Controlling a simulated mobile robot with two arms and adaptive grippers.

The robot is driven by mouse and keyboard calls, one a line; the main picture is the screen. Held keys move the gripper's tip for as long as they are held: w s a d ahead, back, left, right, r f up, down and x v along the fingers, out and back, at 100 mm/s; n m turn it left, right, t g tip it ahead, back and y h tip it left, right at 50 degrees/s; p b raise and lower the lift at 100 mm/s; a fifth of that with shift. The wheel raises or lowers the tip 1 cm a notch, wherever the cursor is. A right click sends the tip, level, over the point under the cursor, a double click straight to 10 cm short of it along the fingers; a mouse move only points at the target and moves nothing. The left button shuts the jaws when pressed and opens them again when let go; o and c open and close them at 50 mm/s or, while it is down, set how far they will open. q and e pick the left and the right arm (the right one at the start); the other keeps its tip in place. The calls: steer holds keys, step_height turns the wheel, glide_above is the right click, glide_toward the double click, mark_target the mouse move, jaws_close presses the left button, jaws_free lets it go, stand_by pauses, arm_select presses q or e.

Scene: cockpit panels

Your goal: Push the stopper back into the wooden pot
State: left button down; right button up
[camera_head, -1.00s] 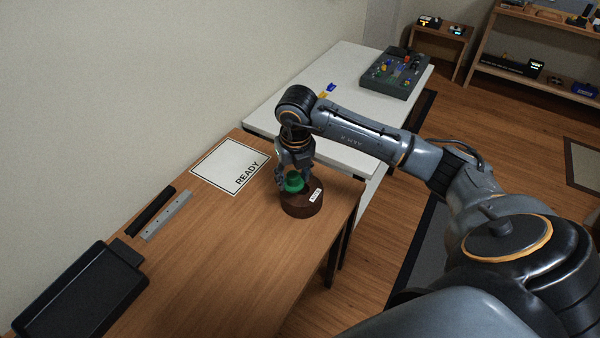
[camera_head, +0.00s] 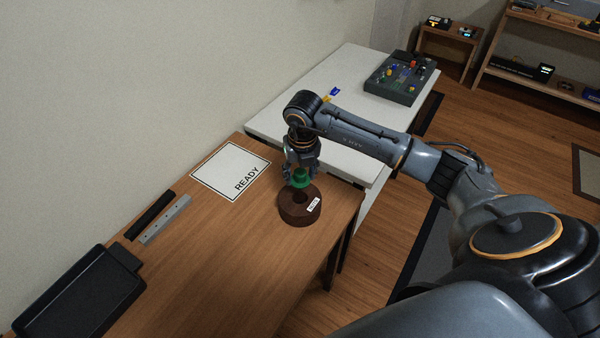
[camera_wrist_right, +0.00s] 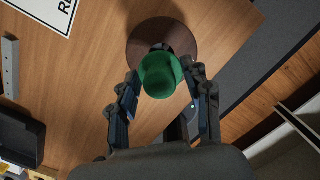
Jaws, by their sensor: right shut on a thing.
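The wooden pot (camera_head: 297,212) is a round dark brown block with a white label, standing on the wooden table. Its dark top hole shows in the head view. The green stopper (camera_head: 301,178) is held above the pot, clear of the hole, toward its back edge. My right gripper (camera_head: 301,174) is shut on the stopper, with a finger on each side of it. In the right wrist view the stopper (camera_wrist_right: 163,75) overlaps the lower part of the pot (camera_wrist_right: 160,35). My left gripper is not in view.
A white READY mat (camera_head: 230,168) lies behind and left of the pot. A black tray (camera_head: 80,292) and a grey bar (camera_head: 165,220) lie at the left. A white table (camera_head: 330,115) with a control box (camera_head: 402,78) stands beyond. The table's middle is clear.

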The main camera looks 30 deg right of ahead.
mark_target(300, 186)
step_height(300, 186, down, 2)
steer(key=shift+b, duration=0.6)
steer(key=shift+f+b, duration=1.2)
steer(key=shift+f, duration=0.3)
steer(key=shift+b, duration=0.35)
steer(key=shift+f+b, duration=0.95)
steer(key=shift+f, duration=0.2)
steer(key=o, duration=1)
steer(key=shift+r, duration=0.1)
